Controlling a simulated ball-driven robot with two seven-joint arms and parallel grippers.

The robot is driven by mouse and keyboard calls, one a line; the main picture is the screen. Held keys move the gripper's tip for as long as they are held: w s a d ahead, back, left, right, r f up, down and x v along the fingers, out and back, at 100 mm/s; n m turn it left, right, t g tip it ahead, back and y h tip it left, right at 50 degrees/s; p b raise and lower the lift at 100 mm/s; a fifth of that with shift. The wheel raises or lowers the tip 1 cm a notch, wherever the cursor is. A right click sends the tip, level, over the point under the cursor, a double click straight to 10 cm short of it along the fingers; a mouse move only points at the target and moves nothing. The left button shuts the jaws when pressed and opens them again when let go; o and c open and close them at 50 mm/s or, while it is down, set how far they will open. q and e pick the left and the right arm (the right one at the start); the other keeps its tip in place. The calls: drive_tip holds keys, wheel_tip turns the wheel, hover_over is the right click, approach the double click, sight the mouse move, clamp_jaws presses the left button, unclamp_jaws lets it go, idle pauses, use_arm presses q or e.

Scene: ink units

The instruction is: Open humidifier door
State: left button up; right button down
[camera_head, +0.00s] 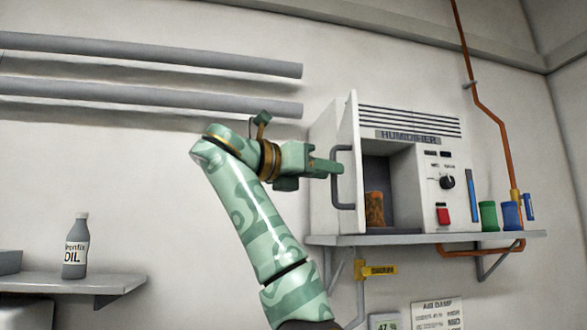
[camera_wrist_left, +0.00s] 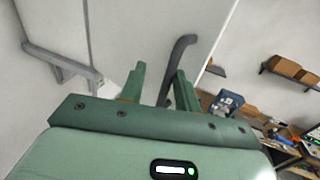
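The white humidifier (camera_head: 440,165) stands on a wall shelf at the right of the head view. Its door (camera_head: 346,125) is swung open at the left side, and the interior shows with an orange-brown canister (camera_head: 375,209) inside. A dark grey handle (camera_head: 337,192) is on the door; it also shows in the left wrist view (camera_wrist_left: 181,52). My left gripper (camera_head: 338,168) is at the handle's upper part. In the left wrist view its fingers (camera_wrist_left: 161,72) are apart, with the handle between them, nearer the right finger; contact is unclear. My right gripper is not in view.
The shelf (camera_head: 420,238) also holds a green canister (camera_head: 489,216) and blue canisters (camera_head: 511,215). An orange pipe (camera_head: 488,105) runs down at the right. An oil bottle (camera_head: 75,247) stands on a lower left shelf. Grey pipes (camera_head: 150,93) line the wall.

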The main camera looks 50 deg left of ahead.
use_arm(q)
drive_tip(key=s+a+b, duration=0.3)
drive_tip(key=s+b, duration=0.5)
drive_tip(key=s, duration=0.7)
drive_tip(key=shift+s, duration=0.2)
